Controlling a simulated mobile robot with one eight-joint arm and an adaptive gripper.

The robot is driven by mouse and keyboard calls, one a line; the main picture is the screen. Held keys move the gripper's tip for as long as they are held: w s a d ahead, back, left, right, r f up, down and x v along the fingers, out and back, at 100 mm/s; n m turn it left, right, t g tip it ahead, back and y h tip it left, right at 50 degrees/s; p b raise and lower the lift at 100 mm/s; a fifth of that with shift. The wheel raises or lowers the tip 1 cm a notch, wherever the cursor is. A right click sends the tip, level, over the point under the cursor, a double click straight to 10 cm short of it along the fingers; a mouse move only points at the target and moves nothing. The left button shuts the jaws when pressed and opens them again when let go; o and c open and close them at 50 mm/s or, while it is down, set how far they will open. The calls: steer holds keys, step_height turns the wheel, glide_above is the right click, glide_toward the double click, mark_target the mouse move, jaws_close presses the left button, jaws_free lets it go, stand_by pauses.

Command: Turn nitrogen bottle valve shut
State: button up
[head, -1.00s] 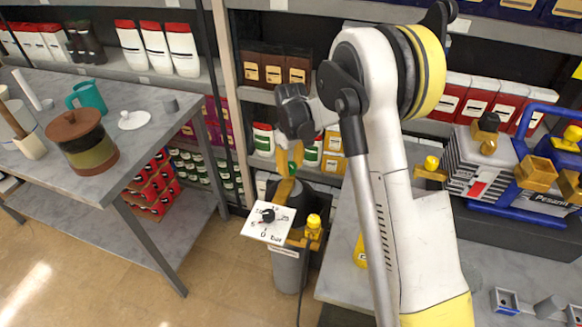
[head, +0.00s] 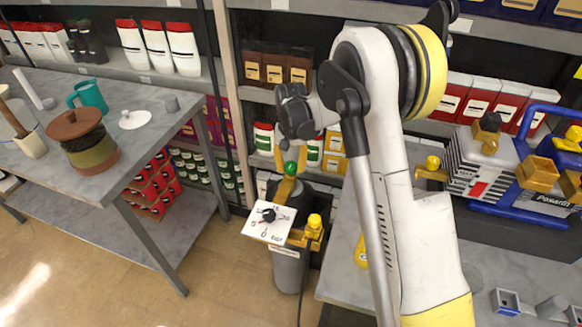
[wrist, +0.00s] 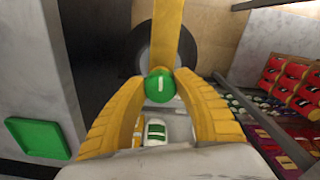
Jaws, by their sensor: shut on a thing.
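The nitrogen bottle (head: 287,268) is a grey cylinder standing upright on the floor between the two tables. In the wrist view the green knob (wrist: 160,86) is at the near end of the yellow lever (wrist: 168,30). My gripper (head: 291,158) is shut on the green knob from above, one yellow finger on each side. The wrist view shows both fingertips against the knob.
A grey table (head: 138,155) with pots stands at the left. Another table (head: 345,235) at the right carries a pump in a blue frame (head: 515,222). Stocked shelves (head: 270,92) close off the back. Bare floor (head: 90,270) lies in front.

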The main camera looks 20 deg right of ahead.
mark_target(291, 166)
steer(key=shift+m, duration=0.5)
steer(key=o, duration=1.2)
step_height(291, 166, up, 12)
